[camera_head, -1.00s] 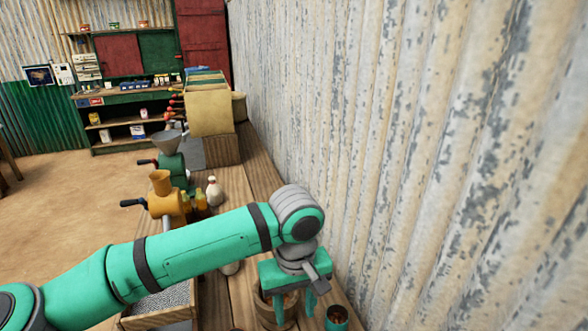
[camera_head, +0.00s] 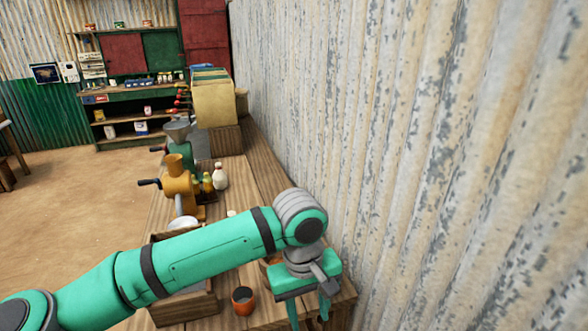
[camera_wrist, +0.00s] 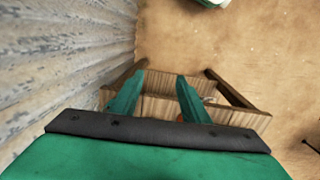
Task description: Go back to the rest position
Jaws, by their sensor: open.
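My gripper (camera_head: 309,314) hangs pointing down at the near right end of the wooden bench, close to the corrugated wall. It is open with nothing between its fingers. Its two teal fingers also show apart in the wrist view (camera_wrist: 161,78), over the bench's end (camera_wrist: 155,105). My teal arm reaches across the bench from the lower left and hides part of its top.
The corrugated wall (camera_head: 430,150) runs close along the right. On the bench stand an orange-brown cup (camera_head: 243,302), a yellow grinder (camera_head: 178,182), a white bottle (camera_head: 220,177) and a file box (camera_head: 214,105). Open floor (camera_head: 70,200) lies left.

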